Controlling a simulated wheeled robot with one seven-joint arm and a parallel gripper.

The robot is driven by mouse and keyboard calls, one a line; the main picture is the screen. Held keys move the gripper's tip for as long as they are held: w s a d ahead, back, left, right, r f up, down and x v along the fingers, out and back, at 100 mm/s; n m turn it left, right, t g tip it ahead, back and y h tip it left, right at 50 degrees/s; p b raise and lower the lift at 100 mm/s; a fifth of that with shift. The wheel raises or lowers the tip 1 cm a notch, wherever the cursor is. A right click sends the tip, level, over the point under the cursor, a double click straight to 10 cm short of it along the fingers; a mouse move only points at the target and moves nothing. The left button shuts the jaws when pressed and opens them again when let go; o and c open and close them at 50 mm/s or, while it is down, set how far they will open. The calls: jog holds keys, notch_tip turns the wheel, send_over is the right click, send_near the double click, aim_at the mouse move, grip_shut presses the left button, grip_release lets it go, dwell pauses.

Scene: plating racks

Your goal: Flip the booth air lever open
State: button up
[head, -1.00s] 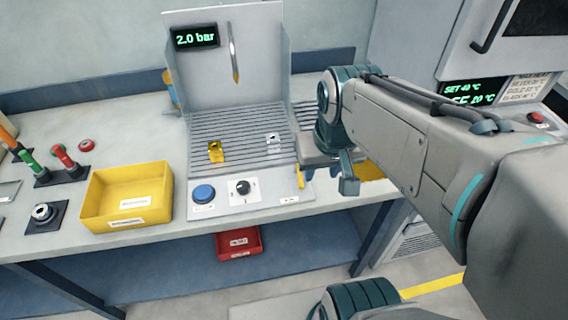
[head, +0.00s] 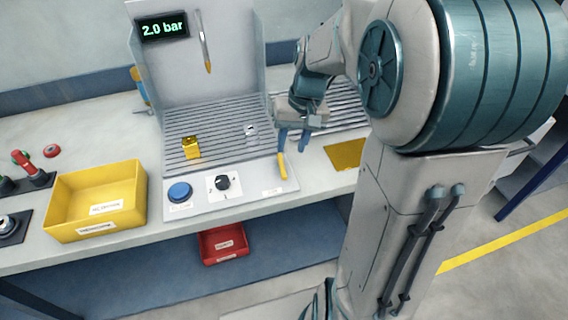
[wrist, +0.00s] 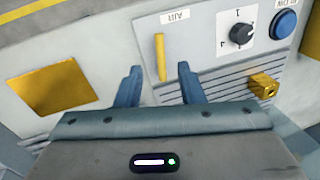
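The booth air lever is a slim yellow handle (head: 282,166) at the right end of the booth's front panel, lying along the front-to-back direction. In the wrist view the yellow lever (wrist: 160,57) is beside a white label reading AIR (wrist: 175,17). My gripper (head: 293,140) is over the rear end of the lever in the head view. In the wrist view my gripper (wrist: 159,72) is open, its two blue fingers apart, with the lever lined up between them and clear space on both sides. I cannot tell how far the fingertips are above the panel.
On the booth panel are a blue button (head: 180,192) and a black knob (head: 222,183). A yellow part (head: 191,147) and a clear part (head: 250,132) sit on the slatted grate. A yellow bin (head: 97,200) stands left, a red bin (head: 223,244) below. The display reads 2.0 bar.

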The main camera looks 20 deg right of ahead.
aim_at(283, 171)
jog(key=f, duration=0.2)
jog(key=a+f, duration=0.1)
jog(key=f, duration=0.5)
jog(key=shift+w+a+f, duration=0.1)
jog(key=shift+a, duration=0.2)
grip_shut()
